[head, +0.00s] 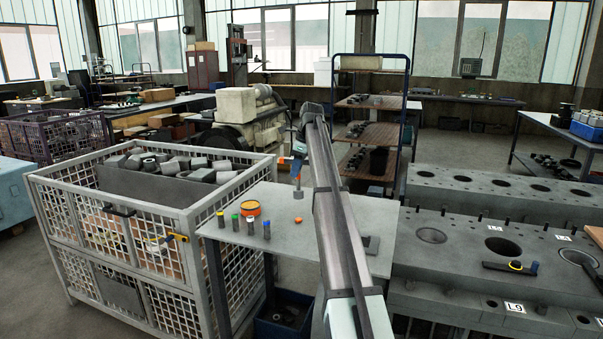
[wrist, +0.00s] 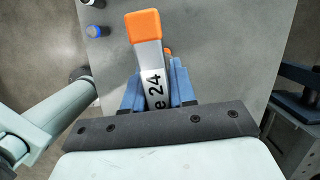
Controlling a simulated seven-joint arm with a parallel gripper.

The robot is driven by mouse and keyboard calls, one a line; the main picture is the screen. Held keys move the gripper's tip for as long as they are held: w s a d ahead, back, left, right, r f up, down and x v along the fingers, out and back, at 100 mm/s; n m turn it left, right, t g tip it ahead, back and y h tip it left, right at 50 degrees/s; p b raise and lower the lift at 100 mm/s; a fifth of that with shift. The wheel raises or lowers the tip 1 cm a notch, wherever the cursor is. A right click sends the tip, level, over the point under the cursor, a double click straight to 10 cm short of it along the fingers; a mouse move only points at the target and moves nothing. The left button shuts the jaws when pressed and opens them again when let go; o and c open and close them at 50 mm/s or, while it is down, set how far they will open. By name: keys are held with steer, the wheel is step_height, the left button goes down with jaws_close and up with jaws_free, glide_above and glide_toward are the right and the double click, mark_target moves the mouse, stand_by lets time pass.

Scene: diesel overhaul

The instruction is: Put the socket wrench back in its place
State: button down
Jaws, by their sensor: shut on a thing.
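My gripper (head: 298,158) is above the grey table (head: 340,215), with its blue fingers (wrist: 160,90) on both sides of a grey tool. The tool, which looks like the socket wrench (wrist: 145,28), has an orange end and a label of which "e 24" shows. In the head view the held thing is small and hangs down, apart from the tabletop. A small orange spot (head: 298,220) is on the table below it. Several upright sockets with coloured tops, including yellow (head: 221,219), green (head: 236,221) and blue (head: 250,224), stand at the left edge.
A round orange tin (head: 250,208) is on the table behind the sockets. A wire-mesh crate (head: 130,230) with metal parts stands to the left. A grey engine block (head: 470,255) with a dark-handled tool (head: 510,267) on it is to the right. My arm hides part of the table.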

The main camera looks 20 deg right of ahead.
mark_target(298, 189)
steer(key=shift+w+d+m, duration=0.15)
steer(key=shift+w+m, duration=0.1)
steer(key=shift+m, duration=0.55)
steer(key=shift+f, duration=3.8)
steer(key=shift+f, duration=0.2)
steer(key=shift+f, duration=1)
steer(key=c, duration=0.8)
jaws_free()
steer(key=shift+c, duration=0.2)
steer(key=shift+o, duration=0.4)
steer(key=o, duration=0.5)
steer(key=shift+r, duration=0.1)
